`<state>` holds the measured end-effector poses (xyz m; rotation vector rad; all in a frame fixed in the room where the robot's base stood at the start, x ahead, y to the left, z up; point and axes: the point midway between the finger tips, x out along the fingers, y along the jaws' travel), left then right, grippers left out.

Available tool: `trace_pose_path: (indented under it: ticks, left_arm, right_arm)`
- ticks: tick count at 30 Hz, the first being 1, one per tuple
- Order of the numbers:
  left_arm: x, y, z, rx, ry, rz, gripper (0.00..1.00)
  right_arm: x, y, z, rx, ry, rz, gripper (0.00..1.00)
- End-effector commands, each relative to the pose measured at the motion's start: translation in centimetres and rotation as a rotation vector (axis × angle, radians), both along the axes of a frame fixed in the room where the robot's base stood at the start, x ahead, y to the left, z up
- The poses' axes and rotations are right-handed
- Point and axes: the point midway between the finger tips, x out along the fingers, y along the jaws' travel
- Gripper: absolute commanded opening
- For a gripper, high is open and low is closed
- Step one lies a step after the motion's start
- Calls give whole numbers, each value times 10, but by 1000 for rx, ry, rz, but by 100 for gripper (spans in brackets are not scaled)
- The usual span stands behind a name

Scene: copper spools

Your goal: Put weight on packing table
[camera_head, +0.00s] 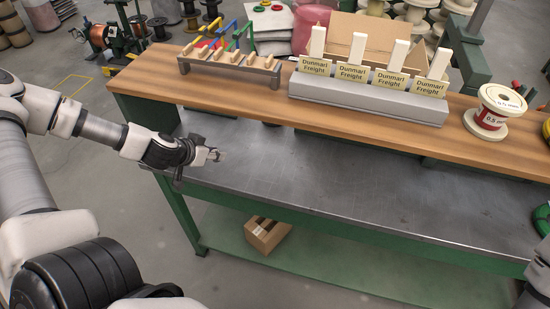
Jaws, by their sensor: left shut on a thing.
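The packing table has a dark grey metal top (330,185) on a green frame, with a raised wooden shelf (250,103) along its back. My left gripper (209,155) hangs above the left part of the metal top, in front of the shelf. It is shut on a small grey metal piece (214,155), likely the weight. The piece is mostly hidden by the fingers, and its shape is hard to tell. I cannot tell how high it is above the top. My right gripper is not in view.
A cardboard box (267,234) sits on the lower green shelf. The middle of the metal top is clear.

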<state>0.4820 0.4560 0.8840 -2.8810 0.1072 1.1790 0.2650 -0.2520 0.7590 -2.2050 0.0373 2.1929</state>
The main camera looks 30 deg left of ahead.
Motion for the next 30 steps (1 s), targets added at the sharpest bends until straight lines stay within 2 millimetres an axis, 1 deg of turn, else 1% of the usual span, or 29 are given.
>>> trace_pose_path:
  ticks: [1, 3, 5, 7, 11, 15, 19, 22, 27, 30]
  left_arm:
    - [7, -11, -17, 9, -2, -12, 0]
    - [15, -25, -20, 9, -1, -12, 0]
    - [21, -36, -17, 11, -1, -11, 0]
    - [28, -49, -18, 10, 0, -10, 0]
    - [40, -72, -18, 11, 0, -10, 0]
    - [54, -97, -18, 10, 1, -10, 0]
    - [64, -112, -15, 6, 1, -5, 0]
    - [66, -117, -21, 3, 2, -1, 0]
    - [66, -117, -47, 0, 3, -1, 0]
    - [66, -117, -49, 0, 0, 0, 0]
  right_arm:
    - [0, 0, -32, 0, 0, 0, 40]
    - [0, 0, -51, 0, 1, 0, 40]
    - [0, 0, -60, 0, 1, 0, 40]
    - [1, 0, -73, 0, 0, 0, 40]
    - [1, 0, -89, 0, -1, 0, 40]
    - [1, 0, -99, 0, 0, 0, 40]
    - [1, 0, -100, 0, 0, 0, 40]
    - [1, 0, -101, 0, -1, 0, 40]
    - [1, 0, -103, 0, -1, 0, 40]
    - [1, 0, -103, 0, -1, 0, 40]
